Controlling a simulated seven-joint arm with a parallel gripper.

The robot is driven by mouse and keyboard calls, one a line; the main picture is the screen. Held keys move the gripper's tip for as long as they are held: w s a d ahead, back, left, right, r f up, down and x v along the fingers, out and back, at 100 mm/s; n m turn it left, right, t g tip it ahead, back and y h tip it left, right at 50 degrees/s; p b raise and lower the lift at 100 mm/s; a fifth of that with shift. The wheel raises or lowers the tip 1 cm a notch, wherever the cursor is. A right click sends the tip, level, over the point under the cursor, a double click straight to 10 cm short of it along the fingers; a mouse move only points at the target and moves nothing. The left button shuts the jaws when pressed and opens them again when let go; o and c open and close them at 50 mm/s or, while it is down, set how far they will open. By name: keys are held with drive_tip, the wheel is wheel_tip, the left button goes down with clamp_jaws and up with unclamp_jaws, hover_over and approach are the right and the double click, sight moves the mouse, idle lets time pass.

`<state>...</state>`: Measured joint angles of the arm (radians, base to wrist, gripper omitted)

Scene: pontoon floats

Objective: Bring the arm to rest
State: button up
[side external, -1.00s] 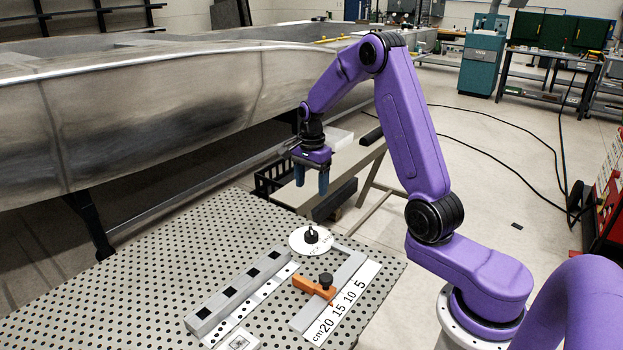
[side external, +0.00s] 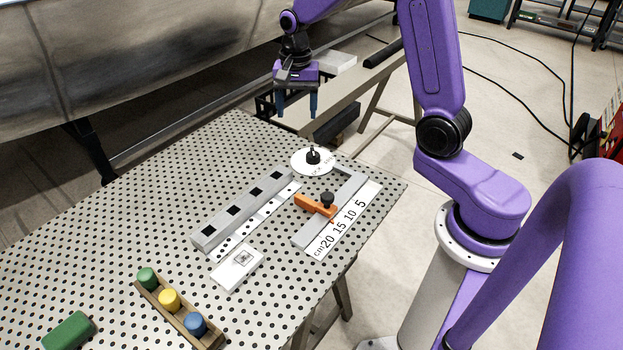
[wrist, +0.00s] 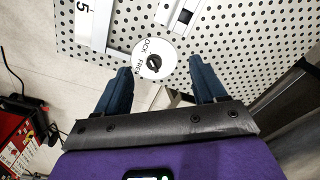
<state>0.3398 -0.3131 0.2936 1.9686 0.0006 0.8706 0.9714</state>
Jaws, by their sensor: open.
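My gripper (side external: 297,113) hangs with its two blue fingers pointing down and apart, with nothing between them. It is in the air beyond the far edge of the perforated table (side external: 120,215), clear of the things on it. In the wrist view my gripper (wrist: 160,68) shows its fingers spread. A white dial (wrist: 155,58) with a black knob and lettering lies past the fingertips there. In the side view the dial (side external: 298,163) sits on the table, below and slightly right of my gripper.
A grey rail (side external: 240,212) with black squares, an orange clamp (side external: 312,207) on a slide beside a centimetre scale (side external: 344,222), a white plate (side external: 226,277), a wooden holder (side external: 184,325) with coloured knobs and a green block (side external: 69,331) occupy the table. A metal hull (side external: 120,60) stands behind.

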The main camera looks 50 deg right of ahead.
drive_tip(key=s+a+r+n, duration=0.3)
drive_tip(key=s+a+n, duration=0.8)
drive_tip(key=s, duration=0.2)
drive_tip(key=s+n, duration=1.3)
drive_tip(key=s, duration=0.4)
drive_tip(key=shift+d, duration=0.15)
